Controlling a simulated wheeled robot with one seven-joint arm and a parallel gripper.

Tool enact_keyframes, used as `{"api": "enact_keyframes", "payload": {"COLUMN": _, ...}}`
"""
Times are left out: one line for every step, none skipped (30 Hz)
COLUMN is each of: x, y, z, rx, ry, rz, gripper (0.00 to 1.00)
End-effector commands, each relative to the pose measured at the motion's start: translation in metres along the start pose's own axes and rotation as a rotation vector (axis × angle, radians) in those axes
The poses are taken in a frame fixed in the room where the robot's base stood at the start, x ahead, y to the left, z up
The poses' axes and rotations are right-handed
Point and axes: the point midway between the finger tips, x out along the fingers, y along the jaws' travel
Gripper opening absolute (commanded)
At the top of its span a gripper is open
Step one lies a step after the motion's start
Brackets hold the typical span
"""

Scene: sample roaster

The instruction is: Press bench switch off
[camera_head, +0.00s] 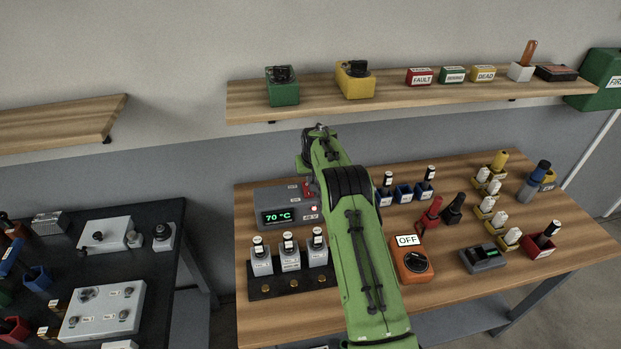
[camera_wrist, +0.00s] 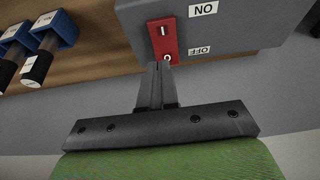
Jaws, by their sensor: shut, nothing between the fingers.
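The bench switch (camera_wrist: 163,40) is a red rocker marked I and O on a grey box, with an ON label (camera_wrist: 203,9) and an OFF label (camera_wrist: 199,50) beside it. In the head view the red switch (camera_head: 308,187) shows on the grey box (camera_head: 268,199), partly behind my arm. The box's display (camera_head: 278,217) reads 70 °C and a red lamp (camera_head: 314,208) is lit. My gripper (camera_wrist: 161,66) is shut and empty, its tips at the O end of the rocker. I cannot tell whether they touch it.
Sample jars (camera_head: 289,253) stand in front of the box. Blue holders with vials (camera_head: 403,192) stand to its right. An orange device (camera_head: 411,264) with an OFF sign sits right of my arm. A wooden shelf (camera_head: 320,94) runs along the wall above.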

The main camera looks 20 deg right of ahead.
Motion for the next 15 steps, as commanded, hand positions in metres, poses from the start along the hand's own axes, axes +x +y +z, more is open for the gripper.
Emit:
{"api": "enact_keyframes", "payload": {"x": 0.006, "y": 0.000, "z": 0.001, "rx": 0.000, "ry": -0.001, "rz": 0.000, "gripper": 0.00}}
{"api": "enact_keyframes", "payload": {"x": 0.009, "y": 0.000, "z": 0.001, "rx": 0.000, "ry": -0.001, "rz": 0.000, "gripper": 0.00}}
{"api": "enact_keyframes", "payload": {"x": 0.012, "y": 0.000, "z": 0.002, "rx": 0.000, "ry": -0.001, "rz": 0.000, "gripper": 0.00}}
{"api": "enact_keyframes", "payload": {"x": 0.014, "y": 0.000, "z": 0.002, "rx": 0.000, "ry": 0.000, "rz": 0.000, "gripper": 0.00}}
{"api": "enact_keyframes", "payload": {"x": 0.015, "y": 0.000, "z": 0.002, "rx": 0.000, "ry": 0.000, "rz": 0.000, "gripper": 0.00}}
{"api": "enact_keyframes", "payload": {"x": 0.017, "y": 0.000, "z": 0.002, "rx": 0.000, "ry": 0.001, "rz": 0.000, "gripper": 0.00}}
{"api": "enact_keyframes", "payload": {"x": 0.017, "y": 0.000, "z": 0.002, "rx": 0.000, "ry": 0.001, "rz": 0.000, "gripper": 0.00}}
{"api": "enact_keyframes", "payload": {"x": 0.017, "y": 0.000, "z": 0.002, "rx": 0.000, "ry": 0.002, "rz": 0.000, "gripper": 0.00}}
{"api": "enact_keyframes", "payload": {"x": 0.017, "y": 0.000, "z": 0.002, "rx": 0.000, "ry": 0.002, "rz": 0.000, "gripper": 0.00}}
{"api": "enact_keyframes", "payload": {"x": 0.017, "y": 0.000, "z": 0.003, "rx": 0.000, "ry": 0.001, "rz": 0.000, "gripper": 0.00}}
{"api": "enact_keyframes", "payload": {"x": 0.017, "y": 0.000, "z": 0.003, "rx": 0.000, "ry": 0.001, "rz": 0.000, "gripper": 0.00}}
{"api": "enact_keyframes", "payload": {"x": 0.017, "y": 0.000, "z": 0.003, "rx": 0.000, "ry": 0.001, "rz": 0.000, "gripper": 0.00}}
{"api": "enact_keyframes", "payload": {"x": 0.017, "y": 0.000, "z": 0.003, "rx": 0.000, "ry": 0.001, "rz": 0.000, "gripper": 0.00}}
{"api": "enact_keyframes", "payload": {"x": 0.017, "y": 0.000, "z": 0.003, "rx": 0.000, "ry": 0.001, "rz": 0.000, "gripper": 0.00}}
{"api": "enact_keyframes", "payload": {"x": 0.018, "y": 0.000, "z": 0.003, "rx": 0.000, "ry": 0.001, "rz": 0.000, "gripper": 0.00}}
